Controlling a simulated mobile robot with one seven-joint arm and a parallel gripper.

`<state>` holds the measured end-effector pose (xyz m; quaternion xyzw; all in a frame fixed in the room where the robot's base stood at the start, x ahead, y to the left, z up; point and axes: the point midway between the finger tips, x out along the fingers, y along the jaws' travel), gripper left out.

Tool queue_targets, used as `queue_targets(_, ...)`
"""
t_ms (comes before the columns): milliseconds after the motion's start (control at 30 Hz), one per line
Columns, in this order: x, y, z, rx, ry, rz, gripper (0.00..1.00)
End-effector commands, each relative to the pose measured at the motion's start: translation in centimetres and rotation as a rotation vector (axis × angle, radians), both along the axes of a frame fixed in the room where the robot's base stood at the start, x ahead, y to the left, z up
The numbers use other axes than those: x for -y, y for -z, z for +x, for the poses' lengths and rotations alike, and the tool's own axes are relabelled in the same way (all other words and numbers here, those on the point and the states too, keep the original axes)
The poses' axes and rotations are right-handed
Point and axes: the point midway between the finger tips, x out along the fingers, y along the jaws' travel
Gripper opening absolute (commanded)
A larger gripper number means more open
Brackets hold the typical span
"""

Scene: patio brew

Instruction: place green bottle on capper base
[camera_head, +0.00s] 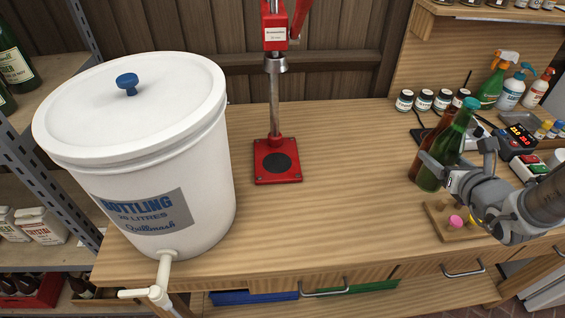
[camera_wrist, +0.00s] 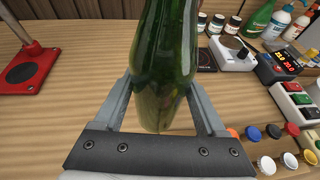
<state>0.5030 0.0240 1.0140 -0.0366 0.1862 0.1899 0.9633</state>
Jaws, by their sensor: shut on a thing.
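The green bottle (camera_head: 447,142) is upright at the right of the bench in the head view. It fills the middle of the wrist view (camera_wrist: 164,60). My gripper (camera_head: 436,170) is shut on the green bottle, one finger on each side of its body. I cannot tell whether the bottle's bottom touches the bench. The red capper base (camera_head: 278,172) with a dark round pad stands at the middle back of the bench, well left of the bottle. Its post (camera_head: 274,105) rises to a capping head (camera_head: 276,64). The base also shows at the left of the wrist view (camera_wrist: 31,72).
A brown bottle (camera_head: 422,150) stands close behind the green one. A large white bucket (camera_head: 140,160) with a spout is at the left. Small jars (camera_head: 424,100), spray bottles (camera_head: 491,86) and a wooden cap board (camera_head: 440,220) are at the right. The bench between bottle and capper is clear.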

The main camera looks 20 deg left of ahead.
Motion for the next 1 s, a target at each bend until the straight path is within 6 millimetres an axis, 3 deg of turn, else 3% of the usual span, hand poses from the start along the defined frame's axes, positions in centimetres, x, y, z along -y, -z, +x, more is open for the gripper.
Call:
queue_targets(267, -6.0, 0.1, -0.3, 0.023, -0.222, 0.008, 0.0)
queue_targets(600, -14.0, 0.7, -3.1, 0.024, -0.56, 0.011, 0.0)
queue_targets(800, -17.5, 1.2, -5.4, 0.013, -0.737, 0.005, 0.0)
queue_targets(1000, -19.5, 1.5, -7.1, 0.001, -0.853, -0.003, 0.0)
